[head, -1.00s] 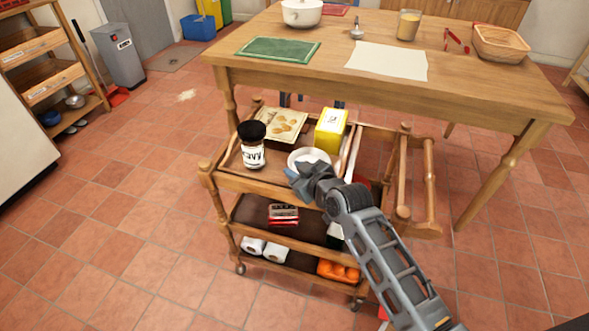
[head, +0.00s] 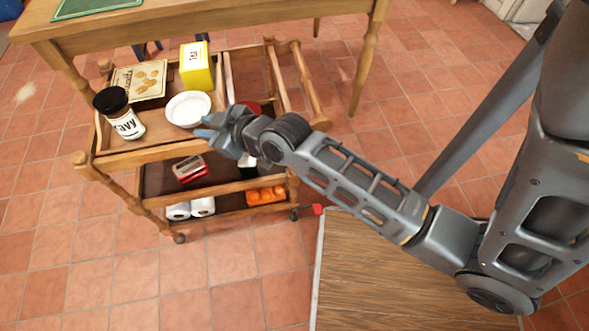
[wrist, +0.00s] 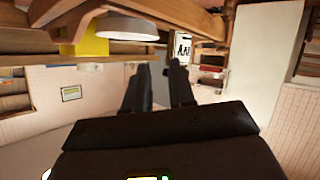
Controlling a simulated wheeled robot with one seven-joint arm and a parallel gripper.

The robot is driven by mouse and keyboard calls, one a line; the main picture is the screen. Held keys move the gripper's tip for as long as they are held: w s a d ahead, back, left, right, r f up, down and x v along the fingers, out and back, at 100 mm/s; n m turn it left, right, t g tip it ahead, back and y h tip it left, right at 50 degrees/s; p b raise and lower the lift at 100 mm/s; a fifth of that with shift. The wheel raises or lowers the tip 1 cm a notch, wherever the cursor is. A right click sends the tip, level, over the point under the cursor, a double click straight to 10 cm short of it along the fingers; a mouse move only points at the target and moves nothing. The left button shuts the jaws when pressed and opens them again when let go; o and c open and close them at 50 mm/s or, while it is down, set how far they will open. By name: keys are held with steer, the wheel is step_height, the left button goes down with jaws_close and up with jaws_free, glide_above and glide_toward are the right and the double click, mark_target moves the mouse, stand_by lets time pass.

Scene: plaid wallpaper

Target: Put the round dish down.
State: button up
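The round white dish (head: 188,109) rests on the top shelf of the wooden trolley (head: 150,155), near its front edge. It shows in the wrist view as a white disc (wrist: 128,29) near the top, beyond the fingertips. My gripper (head: 206,128) is at the trolley's front edge, just in front and to the right of the dish. In the wrist view my gripper's two dark fingers (wrist: 160,66) stand apart with an empty gap between them. The dish appears clear of them.
A dark-lidded jar (head: 120,116) stands left of the dish. A yellow box (head: 197,66) and a patterned tin (head: 139,80) are behind it. The lower shelf holds a red item (head: 190,170), white rolls (head: 190,209) and orange things (head: 266,195). A wooden table (head: 200,18) stands behind.

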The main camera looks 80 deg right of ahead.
steer(key=s+a+r+t+y, duration=0.1)
steer(key=s+a+r+y, duration=0.1)
steer(key=s+a, duration=1.05)
steer(key=s+a+r+n+t+y, duration=0.1)
steer(key=s+a+r+y, duration=0.1)
steer(key=s+a+r, duration=0.3)
steer(key=s+r, duration=0.4)
steer(key=s, duration=0.1)
steer(key=shift+s+a+y, duration=0.15)
steer(key=shift+s+y, duration=0.25)
